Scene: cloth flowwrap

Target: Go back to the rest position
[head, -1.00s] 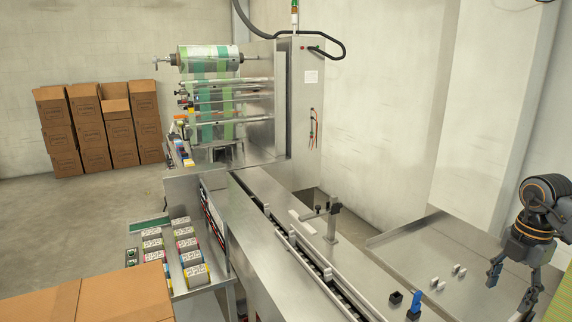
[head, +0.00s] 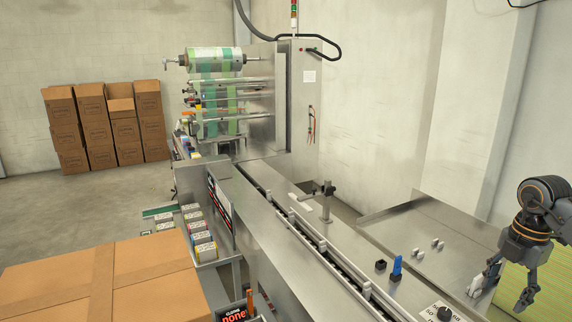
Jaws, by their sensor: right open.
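My right gripper (head: 499,298) is at the lower right, with its fingers spread and pointing down. Nothing shows clearly held between them. It hangs at the right end of the metal side table (head: 390,235), and the gap beneath it cannot be told. My left gripper is not in view.
The wrapping machine (head: 262,105) with a film roll (head: 215,59) stands behind the conveyor (head: 310,235). A blue part (head: 397,268), a black part (head: 381,265) and a black knob (head: 445,314) are near the right gripper. A large carton (head: 60,285) fills the lower left. Stacked boxes (head: 105,125) stand behind.

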